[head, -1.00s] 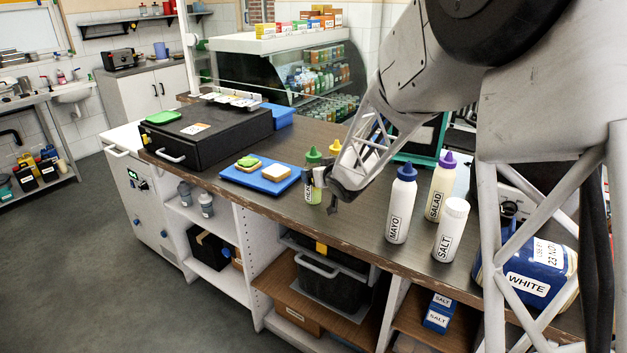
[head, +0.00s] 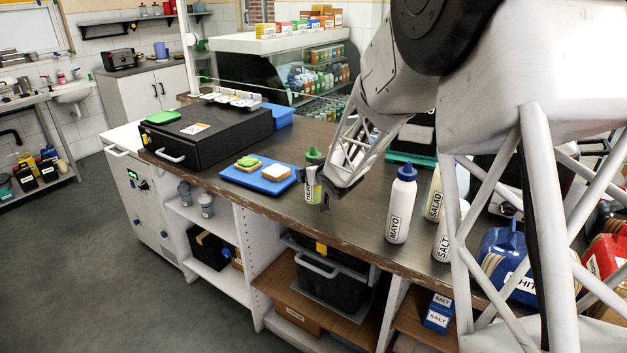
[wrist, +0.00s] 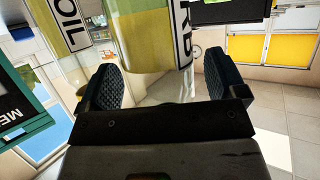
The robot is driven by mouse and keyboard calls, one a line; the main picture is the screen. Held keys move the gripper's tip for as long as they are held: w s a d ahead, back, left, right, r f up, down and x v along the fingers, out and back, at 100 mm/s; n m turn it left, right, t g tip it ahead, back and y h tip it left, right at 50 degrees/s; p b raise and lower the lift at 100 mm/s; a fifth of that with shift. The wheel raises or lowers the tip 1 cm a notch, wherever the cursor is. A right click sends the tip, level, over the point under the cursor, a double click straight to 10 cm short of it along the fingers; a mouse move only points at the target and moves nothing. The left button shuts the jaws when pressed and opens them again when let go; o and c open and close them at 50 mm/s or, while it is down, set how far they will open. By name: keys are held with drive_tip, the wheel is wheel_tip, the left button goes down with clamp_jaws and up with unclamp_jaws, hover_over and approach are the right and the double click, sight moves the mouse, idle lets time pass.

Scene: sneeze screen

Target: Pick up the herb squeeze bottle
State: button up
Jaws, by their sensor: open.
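The herb squeeze bottle (head: 309,187) stands upright on the counter, with a green cap and a white label partly showing. My gripper (head: 318,188) is low at its right side and overlaps part of it in the head view. In the wrist view my open gripper (wrist: 165,80) has its two dark padded fingers apart, with the yellow-green herb bottle (wrist: 145,35) just ahead and partly in the gap. Its label ends in "RB". I cannot tell whether either finger touches it. A bottle labelled OIL (wrist: 70,22) is beside it in the wrist view.
A blue board (head: 262,181) with bread and greens lies left of the herb bottle. The mayo bottle (head: 400,212) stands to the right, with salad (head: 434,200) and salt (head: 446,240) bottles partly behind my arm. The counter's front edge is close.

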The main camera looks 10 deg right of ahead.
idle(0.3)
drive_tip(key=c, duration=1.2)
drive_tip(key=shift+r, duration=0.2)
drive_tip(key=shift+r, duration=0.5)
wheel_tip(320, 180, up, 2)
drive_tip(key=shift+r, duration=0.1)
drive_tip(key=s, duration=0.5)
drive_tip(key=s+r, duration=0.1)
drive_tip(key=s, duration=1)
drive_tip(key=shift+r, duration=0.2)
